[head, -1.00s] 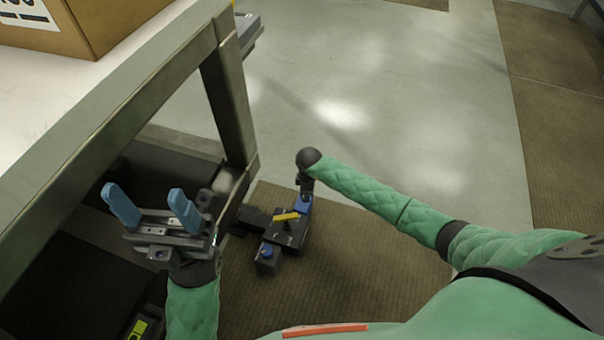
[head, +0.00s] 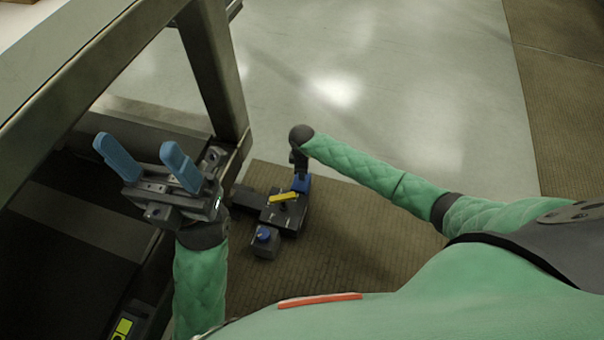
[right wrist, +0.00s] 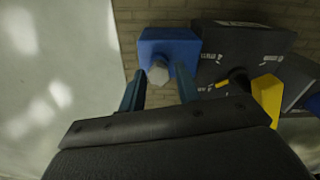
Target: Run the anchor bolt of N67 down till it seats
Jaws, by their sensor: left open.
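A dark turret plate (head: 290,218) with a yellow lever (head: 284,198) sits low by the mat. At its far end is a blue block (head: 302,184). In the right wrist view a grey hex bolt head (right wrist: 158,73) stands on the blue block (right wrist: 182,44). The two blue fingers of my right gripper (right wrist: 160,80) are apart, one each side of the bolt head, with a visible gap. In the head view my right gripper is mostly hidden under its wrist. My left gripper (head: 148,165) is open and empty, left of the plate. No N67 marking is readable.
A grey box with a blue knob (head: 264,236) stands at the plate's near side. A metal-legged table (head: 215,75) rises on the left. A brown ribbed mat (head: 370,215) lies under the plate. Pale floor (head: 420,90) beyond is clear.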

